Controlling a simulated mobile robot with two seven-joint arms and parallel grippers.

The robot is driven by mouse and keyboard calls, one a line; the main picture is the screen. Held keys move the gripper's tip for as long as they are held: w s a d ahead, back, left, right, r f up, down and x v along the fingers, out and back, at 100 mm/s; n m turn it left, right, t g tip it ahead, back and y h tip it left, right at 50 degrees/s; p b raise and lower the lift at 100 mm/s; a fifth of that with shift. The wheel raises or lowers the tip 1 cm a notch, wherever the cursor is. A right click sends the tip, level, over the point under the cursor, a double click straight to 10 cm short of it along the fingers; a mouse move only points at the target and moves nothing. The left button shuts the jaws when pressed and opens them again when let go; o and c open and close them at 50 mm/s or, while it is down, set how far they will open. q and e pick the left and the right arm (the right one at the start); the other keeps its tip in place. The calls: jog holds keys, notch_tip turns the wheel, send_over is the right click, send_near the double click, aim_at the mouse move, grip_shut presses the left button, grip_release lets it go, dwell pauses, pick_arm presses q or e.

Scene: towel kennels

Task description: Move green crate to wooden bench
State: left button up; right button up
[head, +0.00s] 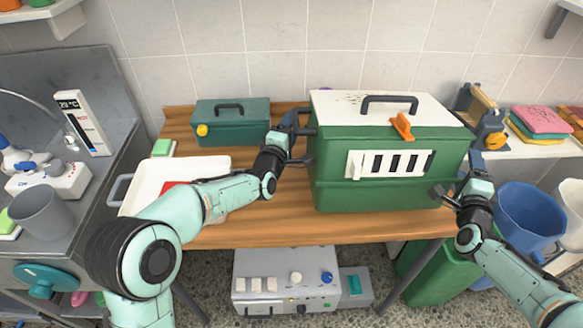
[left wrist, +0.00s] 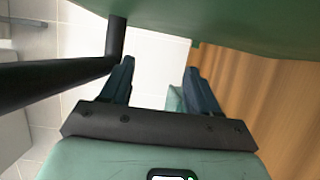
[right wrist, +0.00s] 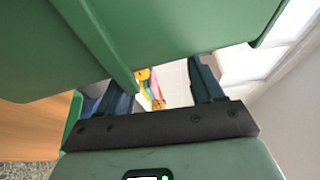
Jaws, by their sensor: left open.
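The green crate (head: 340,195) has a white top, a black top handle, an orange latch and a white barred door. It sits upright at the right part of the wooden bench (head: 270,232). My left gripper (head: 303,147) is open beside the crate's left wall. In the left wrist view, a black side bar (left wrist: 50,78) of the crate runs left of the fingers, with nothing gripped between them. My right gripper (head: 455,192) is beside the crate's right wall.
A teal toolbox (head: 232,128) stands at the back left of the bench, near a white tray (head: 200,166). A blue bucket (head: 528,215) and stacked towels (head: 540,122) are at the right. A grey control box (head: 285,280) is under the bench. The bench front strip is clear.

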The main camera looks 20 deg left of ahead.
pick_arm(q)
jog(key=shift+r, duration=0.2)
pick_arm(e)
jog(key=shift+r, duration=0.15)
pick_arm(q)
jog(key=shift+a, duration=0.45)
jog(key=o, duration=0.4)
jog(key=shift+a, duration=0.5)
jog(key=shift+o, duration=0.2)
pick_arm(e)
jog(key=shift+d, duration=0.95)
jog(key=o, duration=0.5)
pick_arm(q)
jog(key=shift+f, duration=0.1)
jog(key=shift+s, duration=0.1)
